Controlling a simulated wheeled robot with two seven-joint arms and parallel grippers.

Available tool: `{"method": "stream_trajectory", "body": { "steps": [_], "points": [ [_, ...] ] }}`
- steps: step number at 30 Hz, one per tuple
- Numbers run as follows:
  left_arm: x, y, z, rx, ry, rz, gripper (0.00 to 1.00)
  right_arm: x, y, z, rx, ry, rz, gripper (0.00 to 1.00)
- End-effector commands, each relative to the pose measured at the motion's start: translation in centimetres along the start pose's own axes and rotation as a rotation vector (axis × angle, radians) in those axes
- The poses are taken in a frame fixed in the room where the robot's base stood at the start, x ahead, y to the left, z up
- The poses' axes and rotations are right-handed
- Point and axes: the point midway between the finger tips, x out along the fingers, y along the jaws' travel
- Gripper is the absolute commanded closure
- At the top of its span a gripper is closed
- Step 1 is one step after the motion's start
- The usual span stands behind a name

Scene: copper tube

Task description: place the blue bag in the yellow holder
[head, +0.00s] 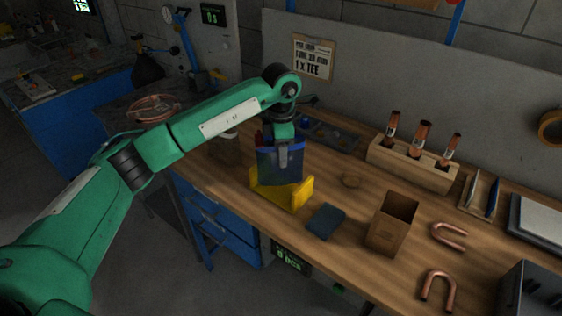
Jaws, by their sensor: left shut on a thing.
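A blue bag (267,165) hangs upright from my left gripper (283,158), which is shut on it near its top edge. The bag is at the yellow holder (298,195), which stands on the wooden bench near its front edge. The bag's lower part is just above or between the holder's raised sides; I cannot tell whether it touches the holder's base. My right gripper is not in view.
A dark blue cloth or pad (326,221) lies right of the holder. Further right are an open brown box (392,223) and copper U-bends (438,288). A wooden rack (410,165) with copper pieces stands behind. A dark tray (330,134) lies behind the bag.

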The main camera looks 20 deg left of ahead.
Motion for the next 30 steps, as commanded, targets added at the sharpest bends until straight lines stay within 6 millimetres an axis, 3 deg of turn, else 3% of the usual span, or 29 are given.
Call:
{"method": "stream_trajectory", "body": {
  "steps": [4,15,24,25,28,30],
  "points": [
    [1.1,0.1,0.0,-0.001,-0.001,0.000,0.84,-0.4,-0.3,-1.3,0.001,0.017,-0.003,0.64],
    [5.3,0.0,0.0,0.000,-0.001,0.001,0.84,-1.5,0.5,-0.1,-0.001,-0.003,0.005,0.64],
    [5.7,0.1,0.0,0.000,-0.001,0.001,0.84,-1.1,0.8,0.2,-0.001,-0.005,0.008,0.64],
    [5.7,0.1,0.0,0.000,-0.001,0.001,0.48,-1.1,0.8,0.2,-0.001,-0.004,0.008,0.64],
    [5.6,0.1,0.0,0.000,-0.001,0.001,0.29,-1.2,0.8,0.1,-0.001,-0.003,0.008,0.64],
    [5.6,0.1,0.0,0.000,-0.001,0.001,0.28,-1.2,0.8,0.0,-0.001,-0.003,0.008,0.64]
  ]
}}
